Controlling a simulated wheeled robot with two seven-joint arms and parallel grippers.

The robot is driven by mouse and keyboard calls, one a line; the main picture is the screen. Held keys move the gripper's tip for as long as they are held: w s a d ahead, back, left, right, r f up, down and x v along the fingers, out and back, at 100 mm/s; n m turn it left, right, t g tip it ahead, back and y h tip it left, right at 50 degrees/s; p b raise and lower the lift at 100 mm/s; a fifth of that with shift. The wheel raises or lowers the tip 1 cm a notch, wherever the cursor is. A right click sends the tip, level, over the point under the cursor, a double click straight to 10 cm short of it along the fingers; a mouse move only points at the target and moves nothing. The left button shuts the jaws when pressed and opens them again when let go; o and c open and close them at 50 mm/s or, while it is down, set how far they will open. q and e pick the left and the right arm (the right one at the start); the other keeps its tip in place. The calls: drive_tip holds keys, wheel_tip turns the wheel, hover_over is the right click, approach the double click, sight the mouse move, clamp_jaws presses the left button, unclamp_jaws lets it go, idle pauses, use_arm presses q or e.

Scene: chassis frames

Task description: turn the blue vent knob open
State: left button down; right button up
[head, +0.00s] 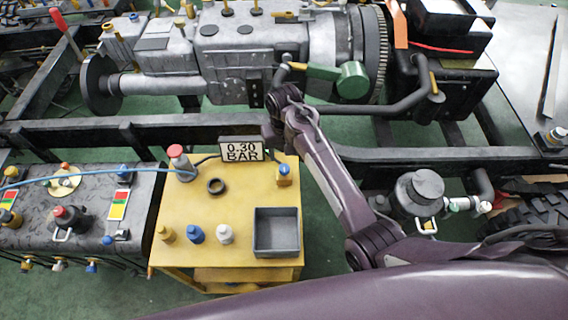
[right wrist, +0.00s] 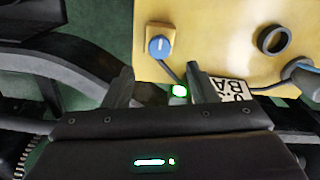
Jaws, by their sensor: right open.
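The blue vent knob (head: 284,169) sits on a small yellow block at the right back edge of the yellow cart, beside the gauge sign. It shows larger in the right wrist view (right wrist: 158,47), round with a pale line across its top. My right gripper (head: 271,132) is behind the cart's back edge, beyond the knob and apart from it. In the right wrist view its two fingers (right wrist: 160,88) are spread wide with nothing gripped, and the knob lies ahead of the gap between them. My left gripper is not in view.
A "0.30 BAR" sign (head: 241,151) stands just left of the knob.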

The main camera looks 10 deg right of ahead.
sight(284, 167)
wheel_tip(284, 167, down, 7)
drive_tip(key=shift+s+f, duration=0.1)
drive_tip(key=shift+f, duration=0.05)
idle(0.4)
drive_tip(key=shift+p, duration=0.3)
drive_tip(key=c, duration=1)
